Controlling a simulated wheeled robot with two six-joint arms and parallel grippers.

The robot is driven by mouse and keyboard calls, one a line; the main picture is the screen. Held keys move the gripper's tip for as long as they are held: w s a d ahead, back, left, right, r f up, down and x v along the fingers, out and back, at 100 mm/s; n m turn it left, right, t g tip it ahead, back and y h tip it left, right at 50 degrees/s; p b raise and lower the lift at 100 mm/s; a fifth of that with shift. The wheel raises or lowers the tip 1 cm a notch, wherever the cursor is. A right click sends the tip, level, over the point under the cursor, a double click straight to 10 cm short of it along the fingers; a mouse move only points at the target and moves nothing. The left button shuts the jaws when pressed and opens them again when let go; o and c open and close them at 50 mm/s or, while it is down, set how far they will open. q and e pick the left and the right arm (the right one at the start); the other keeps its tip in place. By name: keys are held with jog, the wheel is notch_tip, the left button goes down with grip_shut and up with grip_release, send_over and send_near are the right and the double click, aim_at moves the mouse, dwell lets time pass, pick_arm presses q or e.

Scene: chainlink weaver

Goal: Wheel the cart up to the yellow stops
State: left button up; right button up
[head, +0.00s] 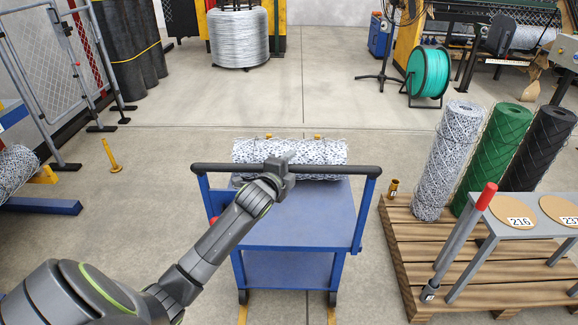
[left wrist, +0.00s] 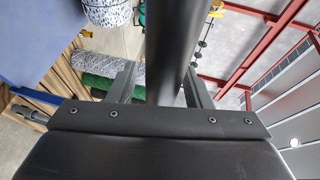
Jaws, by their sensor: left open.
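The blue cart (head: 300,215) stands in front of me with a black push handle (head: 335,171) across its near side. A roll of white-grey mesh (head: 320,153) lies across its far end. Two small yellow tips (head: 268,136) and (head: 317,137) show just beyond the roll; their lower parts are hidden, and I cannot tell whether the cart touches them. In the left wrist view, the open fingers (left wrist: 163,88) stand on both sides of the black bar (left wrist: 165,45), with gaps visible. My right gripper is out of view.
A wooden pallet (head: 400,235) with upright mesh rolls (head: 500,135) stands close on the right, with a grey bench (head: 500,230). A yellow post (head: 110,155) stands at left near a blue beam (head: 40,206). Yellow floor lines run beneath the cart.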

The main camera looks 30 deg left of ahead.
pick_arm(q)
grip_shut()
